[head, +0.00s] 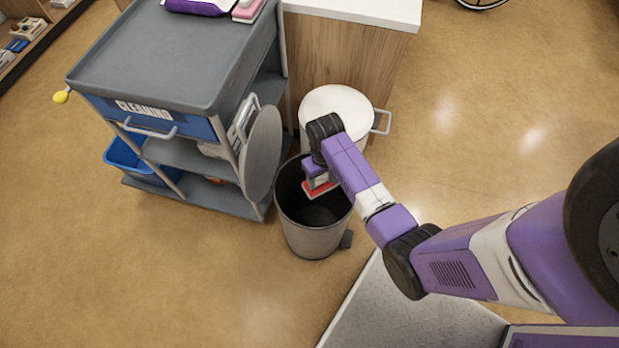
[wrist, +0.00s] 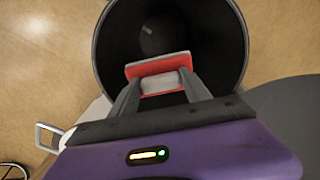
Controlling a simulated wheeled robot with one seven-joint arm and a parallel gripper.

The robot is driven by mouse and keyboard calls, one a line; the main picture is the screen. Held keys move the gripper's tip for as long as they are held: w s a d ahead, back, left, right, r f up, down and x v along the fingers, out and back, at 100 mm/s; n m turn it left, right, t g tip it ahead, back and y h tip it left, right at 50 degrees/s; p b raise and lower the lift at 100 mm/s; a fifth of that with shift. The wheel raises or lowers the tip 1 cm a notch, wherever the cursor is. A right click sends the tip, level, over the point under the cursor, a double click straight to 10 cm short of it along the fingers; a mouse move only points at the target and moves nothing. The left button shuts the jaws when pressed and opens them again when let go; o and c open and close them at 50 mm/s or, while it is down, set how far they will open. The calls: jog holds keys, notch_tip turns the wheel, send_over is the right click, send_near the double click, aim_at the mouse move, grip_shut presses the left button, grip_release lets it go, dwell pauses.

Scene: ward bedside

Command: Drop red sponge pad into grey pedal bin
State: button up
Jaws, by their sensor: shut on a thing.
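The grey pedal bin (head: 310,239) stands on the floor beside the cleaning cart with its round lid (head: 263,155) raised on the cart side. Its dark opening also shows in the wrist view (wrist: 215,40). My gripper (head: 318,184) is over the bin's mouth and shut on the red sponge pad (head: 320,190). In the wrist view the red pad (wrist: 150,68) sits between my two fingertips (wrist: 160,84), with the dark inside of the bin behind it. The exact height of the pad against the rim is hard to tell.
The grey cleaning cart (head: 160,60) stands left of the bin, with a blue tub (head: 128,160) on its lower shelf. A white-lidded container (head: 337,104) with a side handle is just behind the bin. A wooden cabinet (head: 345,58) stands farther back.

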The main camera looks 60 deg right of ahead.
jog(key=shift+f, duration=0.4)
jog(key=o, duration=1.4)
jog(key=shift+r, duration=0.15)
notch_tip(320, 180, up, 8)
jog(key=shift+f+p, duration=0.2)
jog(key=shift+p, duration=0.3)
